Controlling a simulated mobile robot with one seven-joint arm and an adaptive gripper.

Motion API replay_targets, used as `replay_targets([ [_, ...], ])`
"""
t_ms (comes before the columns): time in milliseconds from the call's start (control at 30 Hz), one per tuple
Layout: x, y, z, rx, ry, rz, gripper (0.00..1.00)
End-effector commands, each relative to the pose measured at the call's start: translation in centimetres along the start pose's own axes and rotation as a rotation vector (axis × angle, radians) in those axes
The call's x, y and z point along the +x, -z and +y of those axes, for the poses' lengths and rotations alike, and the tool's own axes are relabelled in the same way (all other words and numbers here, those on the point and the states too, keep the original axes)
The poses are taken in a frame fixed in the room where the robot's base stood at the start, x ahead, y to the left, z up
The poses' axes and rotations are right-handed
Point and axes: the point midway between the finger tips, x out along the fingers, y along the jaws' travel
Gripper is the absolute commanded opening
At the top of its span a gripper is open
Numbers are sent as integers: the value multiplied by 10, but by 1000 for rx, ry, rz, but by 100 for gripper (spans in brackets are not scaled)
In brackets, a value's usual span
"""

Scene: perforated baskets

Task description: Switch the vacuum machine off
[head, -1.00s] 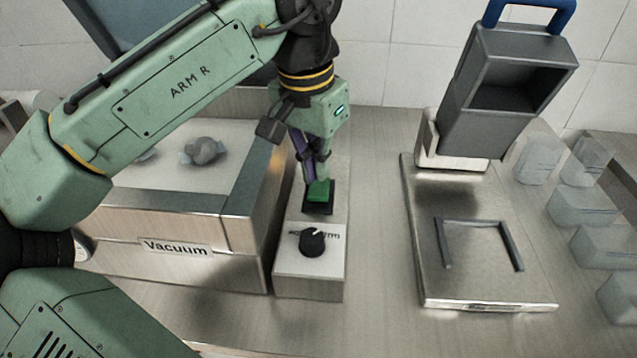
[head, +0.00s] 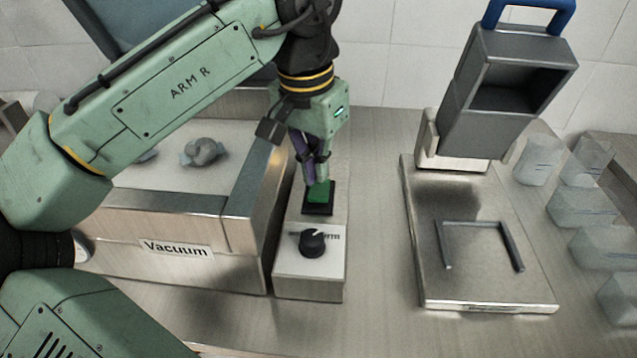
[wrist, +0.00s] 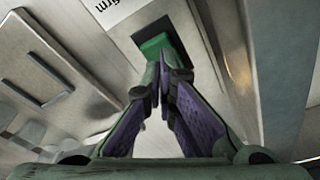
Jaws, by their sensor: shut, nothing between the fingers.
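The vacuum machine (head: 190,265) is a steel box with a "Vacuum" label at the left of the head view. A narrow steel control box (head: 310,277) stands at its right side. It carries a black knob (head: 312,243) and, behind it, a green rocker switch (head: 319,193) in a black frame. My gripper (head: 318,158) points down from above with its fingers shut and empty. The fingertips are at the green switch, and appear to touch it. In the wrist view the green switch (wrist: 155,46) shows just beyond the closed fingertips (wrist: 168,65), which partly cover it.
A steel plate device (head: 485,285) with a grey hopper (head: 480,130) and blue handle stands to the right. Several clear containers (head: 580,205) line the far right. A wrapped lump (head: 203,151) lies on the vacuum machine. The counter between the devices is clear.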

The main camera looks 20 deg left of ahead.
Motion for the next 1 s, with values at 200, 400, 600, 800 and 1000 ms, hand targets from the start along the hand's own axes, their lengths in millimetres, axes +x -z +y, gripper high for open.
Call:
replay_targets([
  [200,3,0,0,0,0,0,0],
  [400,6,-1,0,0,0,0,0],
  [600,9,-1,0,0,0,0,0],
  [800,12,-2,0,0,0,0,0],
  [1000,15,-2,0,0,0,0,0],
])
